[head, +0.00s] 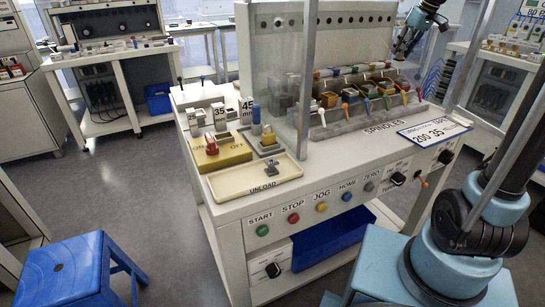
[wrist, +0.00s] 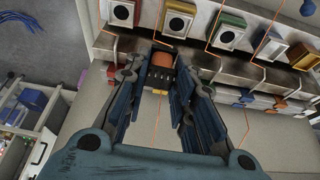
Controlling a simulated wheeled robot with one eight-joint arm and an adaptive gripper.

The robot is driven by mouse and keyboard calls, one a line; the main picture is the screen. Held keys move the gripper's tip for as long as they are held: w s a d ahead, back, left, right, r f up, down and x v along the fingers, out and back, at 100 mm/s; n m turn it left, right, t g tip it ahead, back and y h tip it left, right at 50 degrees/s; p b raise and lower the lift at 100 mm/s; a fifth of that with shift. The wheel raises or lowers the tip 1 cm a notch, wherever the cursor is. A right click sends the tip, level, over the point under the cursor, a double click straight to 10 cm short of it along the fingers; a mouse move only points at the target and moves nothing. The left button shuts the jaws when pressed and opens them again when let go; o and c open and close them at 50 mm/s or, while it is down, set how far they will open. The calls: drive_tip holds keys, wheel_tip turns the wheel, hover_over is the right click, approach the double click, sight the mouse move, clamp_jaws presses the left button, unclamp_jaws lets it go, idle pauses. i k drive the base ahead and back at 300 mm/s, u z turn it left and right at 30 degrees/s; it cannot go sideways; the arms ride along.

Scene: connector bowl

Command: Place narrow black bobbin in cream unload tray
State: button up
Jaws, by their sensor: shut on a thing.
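My gripper (head: 403,48) is at the back right of the machine in the head view, above the right end of the spindle row. In the wrist view my gripper (wrist: 160,68) is shut on a small black bobbin (wrist: 159,77) with a copper-brown part, held between the fingertips. The fingers hide its sides, so its full width cannot be judged. The cream unload tray (head: 228,187) lies at the front left of the machine top, marked UNLOAD. A small grey part (head: 272,170) sits at its right end; most of the tray floor is bare.
A clear upright panel with a grey post (head: 306,85) stands between the tray side and the spindle row (head: 365,122). A yellow on/off plate (head: 222,152) and a blue-topped post (head: 256,115) stand behind the tray. In the wrist view, coloured blocks (wrist: 228,32) line the spindle edge.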

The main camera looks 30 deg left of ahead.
sight(244, 179)
drive_tip(key=z, duration=0.05)
drive_tip(key=k, duration=1.85)
drive_tip(key=u, duration=0.7)
